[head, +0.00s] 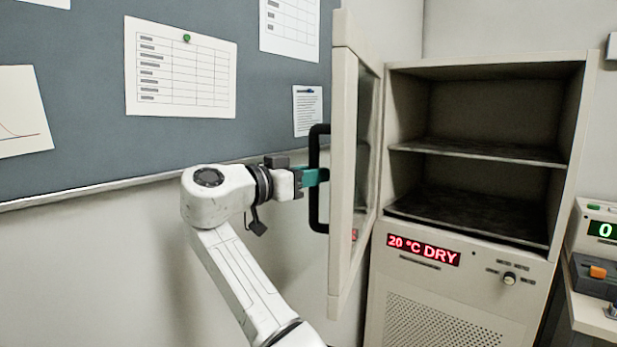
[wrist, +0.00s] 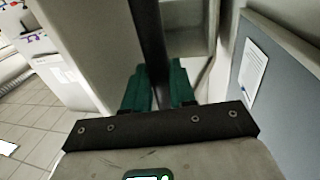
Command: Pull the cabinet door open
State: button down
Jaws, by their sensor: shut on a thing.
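The cabinet (head: 450,270) is beige, with a red "20 °C DRY" display on its lower front. Its glazed door (head: 345,180) stands swung wide open to the left, and the shelves inside are exposed. The door's black bar handle (head: 313,215) is on the door's outer face. My gripper (head: 318,176) has teal fingers and is shut on the handle at about its middle height. In the wrist view the teal fingers (wrist: 160,88) lie on either side of the dark handle bar (wrist: 150,40). The handle's part between the fingers is partly hidden.
The cabinet's shelf (head: 480,151) and floor look empty. A notice board (head: 80,100) with pinned papers is on the wall behind my arm. Tiled floor (wrist: 40,140) shows in the wrist view.

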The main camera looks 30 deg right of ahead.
jog(key=shift+w+d+r, duration=0.1)
jog(key=shift+d, duration=0.35)
jog(key=c, duration=1.4)
grip_release()
jog(key=shift+o, duration=1)
jog(key=shift+d, duration=0.35)
jog(key=shift+o, duration=0.6)
jog(key=shift+d, duration=0.15)
jog(key=shift+o, duration=0.3)
jog(key=s+a+b, duration=0.1)
jog(key=a, duration=1)
jog(key=shift+s+a, duration=0.2)
jog(key=shift+c, duration=0.2)
